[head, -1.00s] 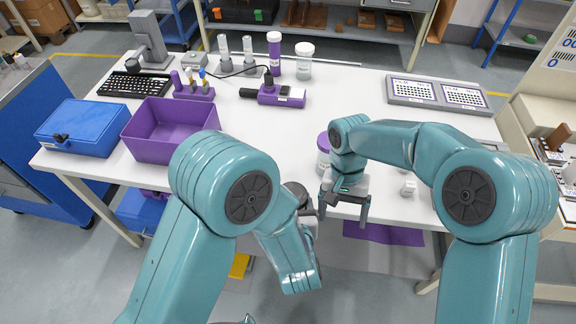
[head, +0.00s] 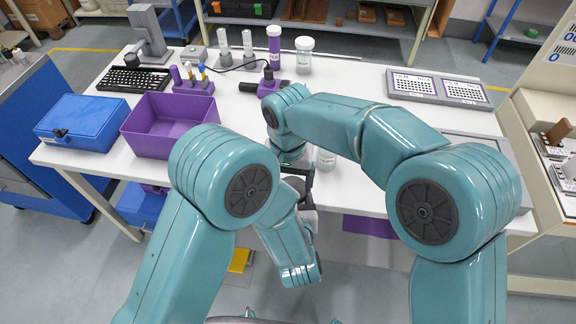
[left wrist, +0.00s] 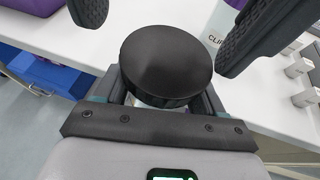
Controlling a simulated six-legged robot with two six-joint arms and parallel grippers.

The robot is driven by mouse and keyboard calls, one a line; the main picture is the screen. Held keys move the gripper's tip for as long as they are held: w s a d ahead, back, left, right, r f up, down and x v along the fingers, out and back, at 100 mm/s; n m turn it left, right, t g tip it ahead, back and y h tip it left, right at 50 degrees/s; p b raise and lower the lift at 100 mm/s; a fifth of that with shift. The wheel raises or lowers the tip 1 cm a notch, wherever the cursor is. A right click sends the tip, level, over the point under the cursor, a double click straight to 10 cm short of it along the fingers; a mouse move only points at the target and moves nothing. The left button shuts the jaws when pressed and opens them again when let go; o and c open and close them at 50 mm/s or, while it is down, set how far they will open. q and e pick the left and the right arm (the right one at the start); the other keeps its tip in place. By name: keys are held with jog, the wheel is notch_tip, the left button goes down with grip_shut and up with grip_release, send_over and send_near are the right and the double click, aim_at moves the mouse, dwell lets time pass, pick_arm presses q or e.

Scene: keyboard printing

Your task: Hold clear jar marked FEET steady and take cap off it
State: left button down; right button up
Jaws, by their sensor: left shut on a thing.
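A round black cap (left wrist: 166,66) fills the middle of the left wrist view, seen from above. It also shows in the head view (head: 294,184), partly behind my arms. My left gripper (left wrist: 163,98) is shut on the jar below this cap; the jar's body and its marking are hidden. My right gripper (head: 296,172) is over the cap in the head view. In the left wrist view its two dark fingers are wide apart, one on each side of the cap, and no contact shows.
A white jar with a label reading CLIP (left wrist: 222,22) stands close by on the table; it also shows in the head view (head: 326,160). A purple bin (head: 170,112) and a blue case (head: 82,124) are at the left. A grey tray (head: 438,88) is at the back right.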

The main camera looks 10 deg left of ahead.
jog(key=shift+f, duration=1.1)
jog(key=c, duration=1)
jog(key=shift+s+a+n, duration=0.1)
jog(key=shift+s+n, duration=0.05)
jog(key=shift+n, duration=0.7)
jog(key=shift+s+n, duration=0.1)
jog(key=shift+n, duration=0.75)
jog(key=shift+c, duration=0.3)
jog(key=o, duration=1.1)
jog(key=shift+o, duration=0.2)
jog(key=shift+w, duration=0.1)
jog(key=shift+d, duration=0.2)
